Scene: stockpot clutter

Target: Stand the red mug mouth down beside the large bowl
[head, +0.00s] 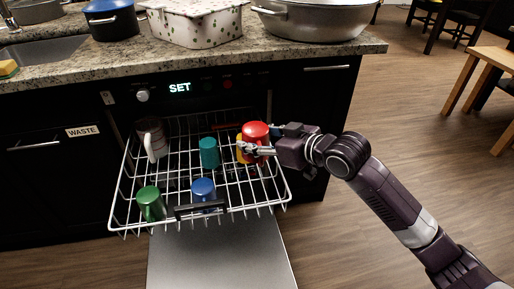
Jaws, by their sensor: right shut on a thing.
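The red mug (256,131) is at the right side of the pulled-out dishwasher rack (118,196). My right gripper (250,148) reaches in from the right and is shut on the red mug; its fingers cover part of the mug. Whether the mug is clear of the rack, and which way its mouth faces, I cannot tell. The large bowl (318,22), grey and wide, stands on the counter (345,46) above and to the right of the mug. My left gripper is not in view.
A yellow mug (240,152) sits close beside the red one, partly hidden. Teal (209,153), blue (203,190), green (151,203) and brown-white (152,137) mugs stand in the rack. A patterned pan (197,24) and a blue pot (110,20) are left of the bowl.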

